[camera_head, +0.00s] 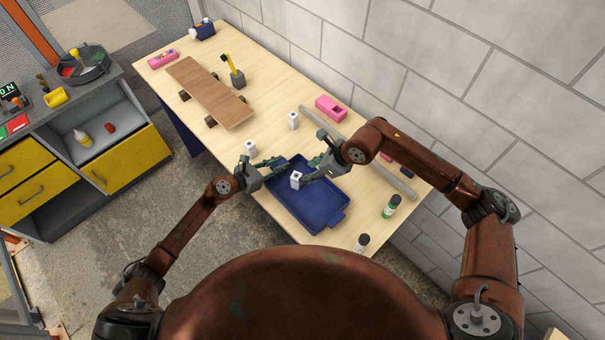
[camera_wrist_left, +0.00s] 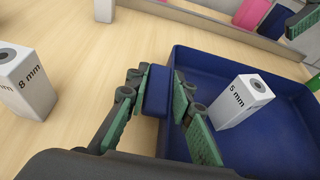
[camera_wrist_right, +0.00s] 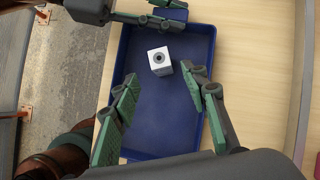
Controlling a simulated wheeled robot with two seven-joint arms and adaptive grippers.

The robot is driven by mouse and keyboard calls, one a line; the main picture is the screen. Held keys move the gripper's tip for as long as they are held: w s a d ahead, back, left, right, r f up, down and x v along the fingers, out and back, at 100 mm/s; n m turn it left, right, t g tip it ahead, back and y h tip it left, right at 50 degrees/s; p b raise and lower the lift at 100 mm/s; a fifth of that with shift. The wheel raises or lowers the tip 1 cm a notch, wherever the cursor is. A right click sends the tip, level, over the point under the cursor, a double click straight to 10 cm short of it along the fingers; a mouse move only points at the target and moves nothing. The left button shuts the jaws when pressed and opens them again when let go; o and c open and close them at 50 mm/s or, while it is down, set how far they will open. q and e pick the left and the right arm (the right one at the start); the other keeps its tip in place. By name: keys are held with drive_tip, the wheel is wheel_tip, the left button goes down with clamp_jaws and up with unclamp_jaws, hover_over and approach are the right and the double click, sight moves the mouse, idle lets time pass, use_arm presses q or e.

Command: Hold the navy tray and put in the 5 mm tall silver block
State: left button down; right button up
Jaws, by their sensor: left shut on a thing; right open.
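The navy tray (camera_head: 313,212) lies on the wooden table, and its far-left handle is between the fingers of my left gripper (camera_head: 266,167). In the left wrist view my left gripper (camera_wrist_left: 157,92) is shut on that handle (camera_wrist_left: 156,97). The silver block marked 5 mm (camera_wrist_left: 241,102) stands upright inside the tray; it also shows in the head view (camera_head: 296,180) and the right wrist view (camera_wrist_right: 160,61). My right gripper (camera_wrist_right: 168,88) is open and empty over the tray, apart from the block.
A block marked 8 mm (camera_wrist_left: 27,82) stands outside the tray on the left. Another similar block (camera_head: 293,120) stands farther back. A pink holder (camera_head: 331,107), a grey bar (camera_head: 400,181) and bottles (camera_head: 391,207) are near the wall side. A wooden skateboard (camera_head: 211,92) lies toward the far end.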

use_arm(q)
drive_tip(key=c, duration=1.6)
unclamp_jaws()
use_arm(e)
drive_tip(key=shift+v, duration=0.95)
use_arm(q)
drive_tip(key=v, duration=1.2)
